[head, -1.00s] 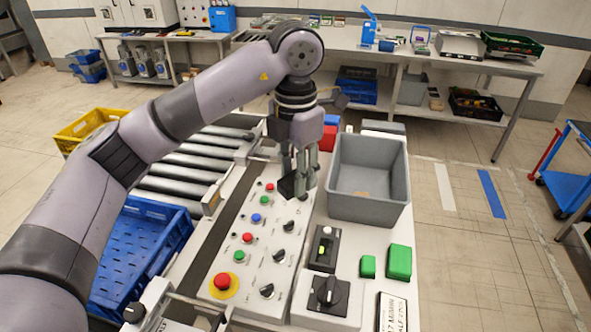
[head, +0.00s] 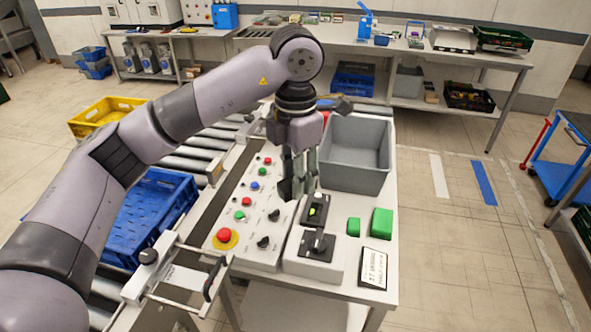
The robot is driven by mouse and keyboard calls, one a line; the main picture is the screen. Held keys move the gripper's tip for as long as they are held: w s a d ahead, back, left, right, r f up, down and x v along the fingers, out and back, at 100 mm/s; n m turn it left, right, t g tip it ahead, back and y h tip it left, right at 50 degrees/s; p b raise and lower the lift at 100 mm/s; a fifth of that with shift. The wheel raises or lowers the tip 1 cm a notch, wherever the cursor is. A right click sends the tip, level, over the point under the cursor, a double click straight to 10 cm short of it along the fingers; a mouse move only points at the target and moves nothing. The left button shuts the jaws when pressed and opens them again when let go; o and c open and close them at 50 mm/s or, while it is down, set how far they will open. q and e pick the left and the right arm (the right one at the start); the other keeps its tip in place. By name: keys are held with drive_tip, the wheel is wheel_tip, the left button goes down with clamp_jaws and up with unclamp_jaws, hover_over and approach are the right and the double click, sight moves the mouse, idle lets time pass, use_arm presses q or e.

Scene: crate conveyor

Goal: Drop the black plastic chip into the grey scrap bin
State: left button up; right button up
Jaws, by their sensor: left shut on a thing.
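My left gripper (head: 299,188) points down over the control panel and is shut on the black plastic chip (head: 284,190). The chip is small and dark and shows at the left side of the fingertips, partly hidden by them. The grey scrap bin (head: 357,178) is an open box at the back right of the bench. The gripper is to the left of the bin and in front of its far wall, outside its rim. My right gripper is not in view.
A control panel (head: 226,262) with coloured buttons and knobs lies below the gripper. A switch box (head: 312,262), green blocks (head: 382,222) and a label card (head: 374,268) stand in front of the bin. A roller conveyor (head: 190,160), blue crate (head: 150,215) and yellow crate (head: 100,117) are at left.

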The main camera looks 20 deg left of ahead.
use_arm(q)
drive_tip(key=shift+a+f+m, duration=0.45)
drive_tip(key=shift+f+m, duration=0.25)
drive_tip(key=shift+f, duration=0.05)
drive_tip(key=s+a+f+m, duration=0.1)
drive_tip(key=s+f+m, duration=0.3)
drive_tip(key=f+m, duration=0.7)
drive_tip(key=s+a+f+m, duration=0.2)
drive_tip(key=s+f+m, duration=0.3)
drive_tip(key=f+m, duration=0.7)
drive_tip(key=m, duration=0.4)
drive_tip(key=shift+s, duration=0.15)
